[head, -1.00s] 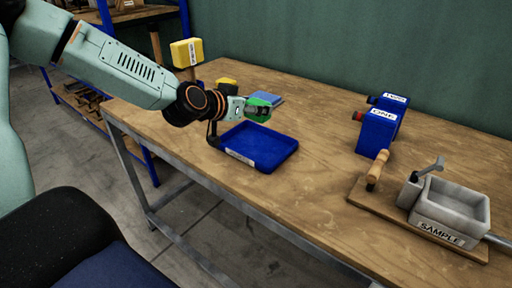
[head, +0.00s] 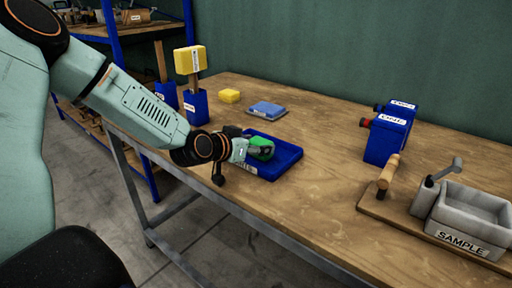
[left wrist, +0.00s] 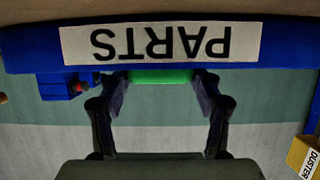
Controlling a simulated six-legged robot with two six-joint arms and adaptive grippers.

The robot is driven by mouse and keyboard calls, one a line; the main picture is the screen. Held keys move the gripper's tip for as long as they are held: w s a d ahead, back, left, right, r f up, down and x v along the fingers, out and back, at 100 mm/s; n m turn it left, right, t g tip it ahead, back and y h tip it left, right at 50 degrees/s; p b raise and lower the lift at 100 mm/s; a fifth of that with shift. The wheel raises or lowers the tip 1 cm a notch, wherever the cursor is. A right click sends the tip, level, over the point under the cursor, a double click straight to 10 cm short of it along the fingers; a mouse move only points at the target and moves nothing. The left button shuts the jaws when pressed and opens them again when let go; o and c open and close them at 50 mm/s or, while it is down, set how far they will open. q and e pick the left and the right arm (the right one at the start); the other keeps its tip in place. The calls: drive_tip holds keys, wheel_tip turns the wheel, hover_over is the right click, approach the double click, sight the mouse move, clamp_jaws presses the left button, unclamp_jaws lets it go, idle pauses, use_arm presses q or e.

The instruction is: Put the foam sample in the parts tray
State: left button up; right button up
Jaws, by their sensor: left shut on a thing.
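The green foam sample (head: 261,148) is held in my left gripper (head: 260,149), which is shut on it. In the head view it is over the blue parts tray (head: 285,165), low and near its back left part. The left wrist view is upside down. It shows the tray wall with its PARTS label (left wrist: 160,44), and a strip of the foam (left wrist: 160,76) between the two fingers of my gripper. The wall hides part of the foam, and I cannot tell if it touches the tray floor. My right gripper is not in view.
Behind the tray lie a blue pad (head: 266,110) and a yellow block (head: 230,96). A yellow-headed duster (head: 190,60) stands at the table's left end.

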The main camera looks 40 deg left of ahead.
use_arm(q)
drive_tip(key=shift+s+a, duration=0.1)
drive_tip(key=shift+a, duration=0.05)
drive_tip(key=shift+s+f+b, duration=0.1)
drive_tip(key=shift+f+b, duration=0.05)
drive_tip(key=shift+b, duration=0.15)
